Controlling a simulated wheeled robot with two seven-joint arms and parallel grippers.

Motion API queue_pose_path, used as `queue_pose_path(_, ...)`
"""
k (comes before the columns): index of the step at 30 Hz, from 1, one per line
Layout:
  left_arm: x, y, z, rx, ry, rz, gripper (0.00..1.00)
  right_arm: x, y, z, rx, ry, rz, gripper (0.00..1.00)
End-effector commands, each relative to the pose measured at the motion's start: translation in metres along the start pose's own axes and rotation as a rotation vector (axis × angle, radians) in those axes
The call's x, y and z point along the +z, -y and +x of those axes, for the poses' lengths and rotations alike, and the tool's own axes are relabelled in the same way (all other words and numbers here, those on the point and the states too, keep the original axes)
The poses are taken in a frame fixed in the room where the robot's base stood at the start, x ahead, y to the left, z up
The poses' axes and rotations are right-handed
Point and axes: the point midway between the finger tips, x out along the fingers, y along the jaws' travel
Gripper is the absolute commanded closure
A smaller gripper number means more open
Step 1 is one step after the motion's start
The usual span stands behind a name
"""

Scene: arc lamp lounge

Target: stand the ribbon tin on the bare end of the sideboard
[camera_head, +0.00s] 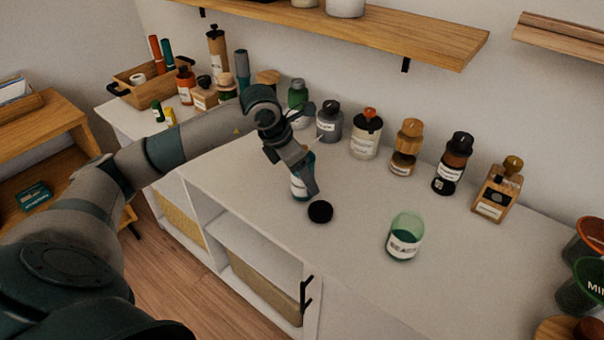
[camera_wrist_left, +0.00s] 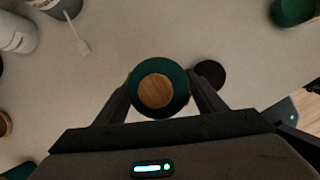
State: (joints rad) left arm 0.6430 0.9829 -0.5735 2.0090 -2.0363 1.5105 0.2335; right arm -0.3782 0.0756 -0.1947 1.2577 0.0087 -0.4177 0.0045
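A teal round tin with a white label (camera_head: 299,187) is upright at the sideboard's front edge; its label is too small to read, so I cannot confirm it is the ribbon tin. In the left wrist view its teal lid with a wooden disc (camera_wrist_left: 155,90) sits between my left gripper's fingers (camera_wrist_left: 160,80), which appear to touch both sides. In the head view my left gripper (camera_head: 305,178) reaches down over it and hides much of it. I cannot tell whether its base touches the top. The white sideboard (camera_head: 350,270) runs across the view. My right gripper is not in view.
A black disc (camera_head: 320,211) lies close right of the tin. A green glass jar (camera_head: 404,238) stands further right. Several bottles line the wall, including a grey one (camera_head: 329,122). Orange and green pots (camera_head: 590,240) stand at the far right. The front middle is clear.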

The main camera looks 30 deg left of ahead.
Motion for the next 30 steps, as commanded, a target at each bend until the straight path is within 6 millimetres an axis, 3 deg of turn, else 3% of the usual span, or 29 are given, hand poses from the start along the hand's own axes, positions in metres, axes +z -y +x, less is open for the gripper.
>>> queue_pose_path(7,0.0,0.0,0.0,0.0,0.0,0.0,0.37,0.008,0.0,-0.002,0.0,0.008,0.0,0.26)
queue_pose_path(14,0.001,-0.001,-0.007,0.001,0.001,0.0,0.37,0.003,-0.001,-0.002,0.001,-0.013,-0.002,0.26)
queue_pose_path(20,0.001,-0.001,-0.033,0.003,0.001,0.001,0.37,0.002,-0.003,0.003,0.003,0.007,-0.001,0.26)
queue_pose_path(30,0.001,-0.001,-0.094,0.003,0.003,0.0,0.37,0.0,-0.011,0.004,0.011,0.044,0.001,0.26)
